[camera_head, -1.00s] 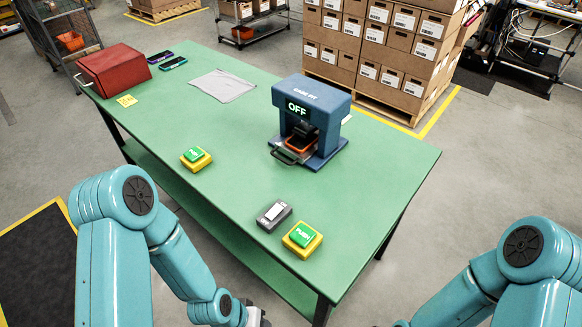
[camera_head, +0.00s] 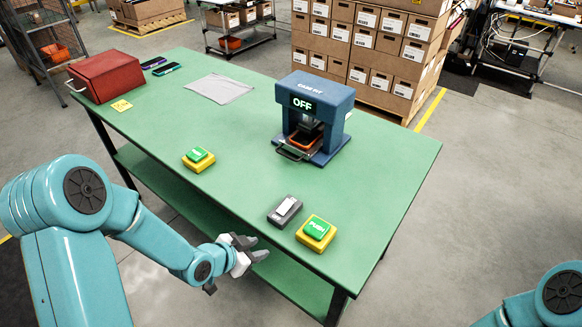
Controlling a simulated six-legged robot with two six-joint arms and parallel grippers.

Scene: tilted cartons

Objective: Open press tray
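A blue press (camera_head: 316,108) with a lit "OFF" sign stands on the green table (camera_head: 380,190), right of its middle. Its orange tray (camera_head: 302,142) shows low in the front opening, with a dark handle (camera_head: 290,154) at its front. How far the tray is out I cannot tell. My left gripper (camera_head: 260,249) is at the table's near edge, below and left of the press and apart from it. Its fingers are spread and hold nothing. My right arm shows only at the lower right corner; its gripper is out of the picture.
A green push button on a yellow base (camera_head: 316,233) and a grey switch box (camera_head: 284,211) lie near the front. Another green button (camera_head: 198,159) lies further left. A red box (camera_head: 105,77), phones (camera_head: 167,69) and a grey cloth (camera_head: 219,86) are at the far left.

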